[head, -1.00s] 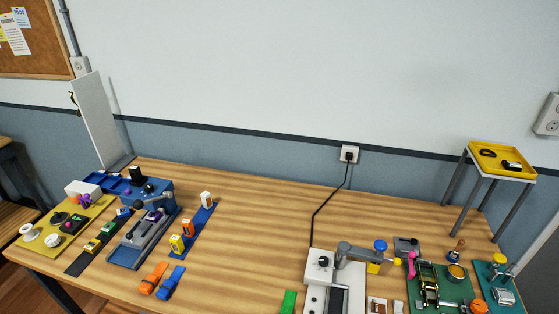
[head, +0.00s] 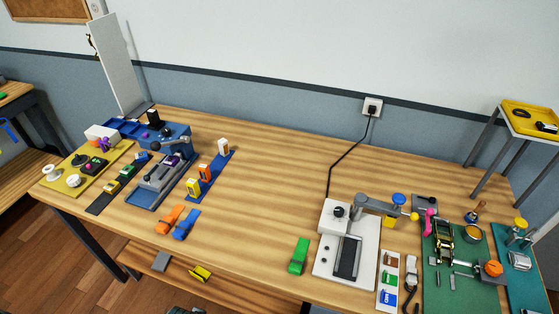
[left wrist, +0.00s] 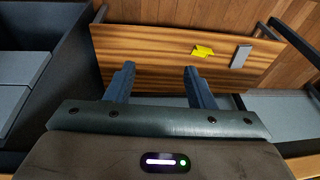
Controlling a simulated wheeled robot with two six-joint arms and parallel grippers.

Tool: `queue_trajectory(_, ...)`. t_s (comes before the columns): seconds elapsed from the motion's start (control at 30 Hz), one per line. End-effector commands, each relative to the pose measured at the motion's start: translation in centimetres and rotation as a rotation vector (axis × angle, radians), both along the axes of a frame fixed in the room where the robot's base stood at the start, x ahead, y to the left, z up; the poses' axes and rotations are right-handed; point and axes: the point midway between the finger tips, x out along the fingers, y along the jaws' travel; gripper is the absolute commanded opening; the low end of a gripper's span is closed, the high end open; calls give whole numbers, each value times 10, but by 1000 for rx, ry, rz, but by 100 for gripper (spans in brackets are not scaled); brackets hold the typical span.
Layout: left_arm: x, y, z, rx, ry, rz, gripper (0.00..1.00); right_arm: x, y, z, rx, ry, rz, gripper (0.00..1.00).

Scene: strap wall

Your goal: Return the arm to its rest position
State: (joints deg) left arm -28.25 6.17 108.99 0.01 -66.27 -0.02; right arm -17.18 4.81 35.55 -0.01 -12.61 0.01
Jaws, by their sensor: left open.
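My left gripper (left wrist: 158,84) shows in the left wrist view, with its two fingers apart and nothing between them. Beyond the fingers is a wooden shelf (left wrist: 150,48) with a yellow piece (left wrist: 203,51) and a grey block (left wrist: 241,56) on it. The fingers are apart from both. Neither gripper can be made out in the head view, and the right gripper is in no view.
The wooden workbench (head: 270,190) carries a blue fixture (head: 165,180) at left, a white press (head: 347,245) at right and a green mat (head: 450,285). Its middle is clear. A yellow tray (head: 530,118) stands on a tall stand at right. The lower shelf (head: 235,285) sits under the bench front.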

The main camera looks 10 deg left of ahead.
Motion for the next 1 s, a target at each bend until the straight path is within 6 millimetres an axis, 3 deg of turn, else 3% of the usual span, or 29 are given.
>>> queue_trajectory(0.03, -5, 3, -42, -1, 19, 4, 49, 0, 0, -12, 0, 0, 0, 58)
queue_trajectory(0.2, -30, 11, -151, -2, 52, 14, 49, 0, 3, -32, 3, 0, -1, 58)
queue_trajectory(0.37, -71, 17, -243, -5, 84, 23, 49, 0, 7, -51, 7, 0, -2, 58)
queue_trajectory(0.5, -119, 21, -311, -8, 112, 31, 49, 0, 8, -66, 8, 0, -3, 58)
queue_trajectory(0.6, -153, 22, -346, -10, 128, 35, 49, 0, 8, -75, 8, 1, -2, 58)
queue_trajectory(0.7, -181, 22, -370, -11, 140, 38, 49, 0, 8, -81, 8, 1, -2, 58)
queue_trajectory(0.83, -204, 23, -384, -12, 149, 40, 49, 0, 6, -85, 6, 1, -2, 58)
queue_trajectory(1.0, -211, 23, -387, -12, 150, 40, 49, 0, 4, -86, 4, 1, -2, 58)
